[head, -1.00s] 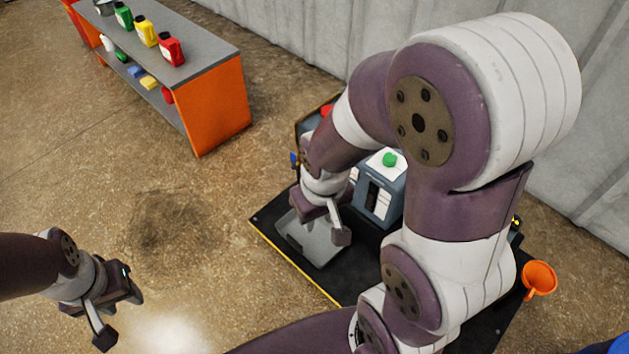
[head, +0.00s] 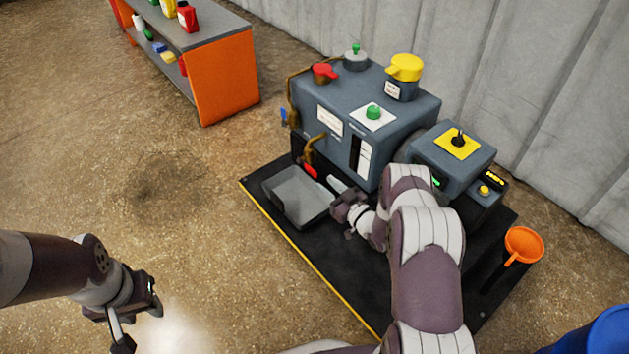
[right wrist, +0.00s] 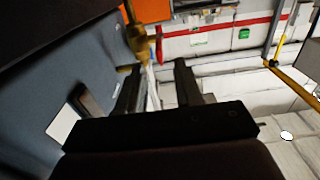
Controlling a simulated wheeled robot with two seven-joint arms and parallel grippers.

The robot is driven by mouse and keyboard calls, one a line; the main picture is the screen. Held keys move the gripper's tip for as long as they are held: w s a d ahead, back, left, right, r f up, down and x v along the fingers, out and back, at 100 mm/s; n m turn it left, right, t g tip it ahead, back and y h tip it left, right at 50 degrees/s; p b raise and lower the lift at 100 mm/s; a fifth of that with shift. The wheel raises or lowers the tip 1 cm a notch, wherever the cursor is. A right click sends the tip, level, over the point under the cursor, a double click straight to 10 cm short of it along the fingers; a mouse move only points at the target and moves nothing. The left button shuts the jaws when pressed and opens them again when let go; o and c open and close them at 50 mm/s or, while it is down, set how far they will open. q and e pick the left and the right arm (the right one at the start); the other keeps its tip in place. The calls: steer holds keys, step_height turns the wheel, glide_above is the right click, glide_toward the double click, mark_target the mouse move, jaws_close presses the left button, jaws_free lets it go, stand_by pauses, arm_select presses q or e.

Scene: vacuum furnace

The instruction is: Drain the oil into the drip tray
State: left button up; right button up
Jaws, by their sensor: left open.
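The grey drip tray (head: 290,205) lies on the black base plate in front of the blue-grey pump (head: 335,105). A brass drain valve (head: 309,150) sticks out low on the pump's front above the tray's back side, with a red lever (head: 310,170). My right gripper (head: 340,208) is beside the tray's right edge. In the right wrist view its fingers (right wrist: 160,85) are apart and empty. The brass valve (right wrist: 139,42) and red lever (right wrist: 158,45) lie ahead of them, apparently untouched. My left gripper (head: 138,322) is open and empty over the floor at the lower left.
The black base plate (head: 330,270) has a yellow edge. An orange funnel (head: 523,245) stands at its right. An orange-sided shelf (head: 225,75) with bottles is at the back left. A dark stain (head: 170,190) marks the floor. Floor left of the plate is clear.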

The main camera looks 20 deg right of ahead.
mark_target(315, 172)
steer(key=x, duration=0.1)
steer(key=b+x, duration=0.1)
steer(key=x, duration=0.1)
steer(key=b+x, duration=0.1)
steer(key=x, duration=0.1)
steer(key=shift+w+f, duration=0.2)
steer(key=shift+f, duration=0.05)
steer(key=shift+w+a+r+b, duration=0.2)
steer(key=shift+w+b, duration=0.1)
steer(key=shift+w, duration=0.2)
arm_select(q)
step_height(315, 172, down, 4)
steer(key=shift+r, duration=0.15)
arm_select(e)
jaws_close()
arm_select(q)
steer(key=shift+r, duration=0.1)
arm_select(e)
steer(key=shift+r, duration=0.1)
